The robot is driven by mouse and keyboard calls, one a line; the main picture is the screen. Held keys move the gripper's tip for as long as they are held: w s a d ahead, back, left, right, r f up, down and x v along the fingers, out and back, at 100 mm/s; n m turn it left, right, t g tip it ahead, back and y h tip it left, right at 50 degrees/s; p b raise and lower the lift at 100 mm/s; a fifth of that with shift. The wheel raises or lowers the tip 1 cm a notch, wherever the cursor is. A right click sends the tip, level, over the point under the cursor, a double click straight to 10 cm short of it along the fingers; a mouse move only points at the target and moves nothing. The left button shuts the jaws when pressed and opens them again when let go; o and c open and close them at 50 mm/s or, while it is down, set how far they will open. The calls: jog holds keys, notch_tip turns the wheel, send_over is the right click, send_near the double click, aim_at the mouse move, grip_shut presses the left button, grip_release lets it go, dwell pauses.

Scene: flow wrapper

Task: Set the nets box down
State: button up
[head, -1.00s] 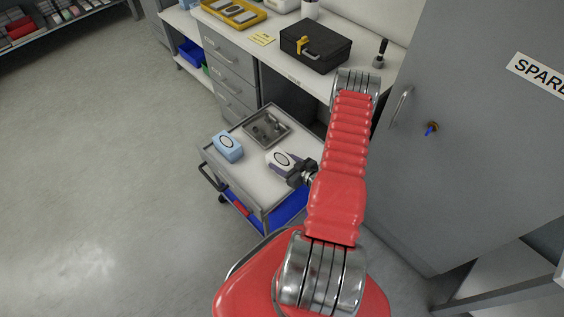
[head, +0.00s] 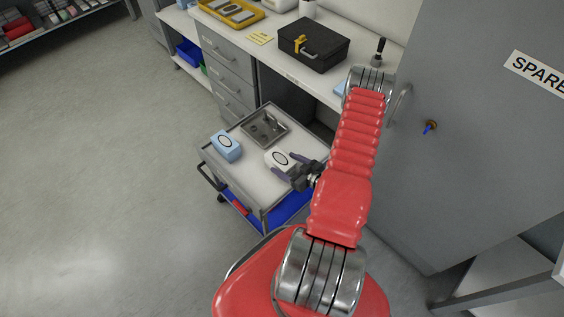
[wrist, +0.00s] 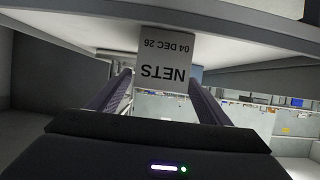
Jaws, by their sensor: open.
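The nets box (head: 277,159) is white with a black oval on top and rests on the top of the grey cart (head: 250,181). In the wrist view the picture is upside down, and the box's end label (wrist: 165,58) reads NETS, 04 DEC 26. My gripper (head: 296,170) is at the near right side of the box, with its fingers spread apart. In the wrist view the fingers of my gripper (wrist: 160,84) stand either side of the box's end, with gaps visible. The box's far side is hidden.
A light blue box (head: 225,146) with an oval stands left on the cart. A metal tray (head: 284,131) with small parts lies at the cart's back. The bench behind holds a black toolbox (head: 312,52). A grey cabinet (head: 470,150) stands close on the right.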

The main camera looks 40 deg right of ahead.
jog(key=v, duration=0.8)
jog(key=shift+r, duration=0.15)
dwell(0.6)
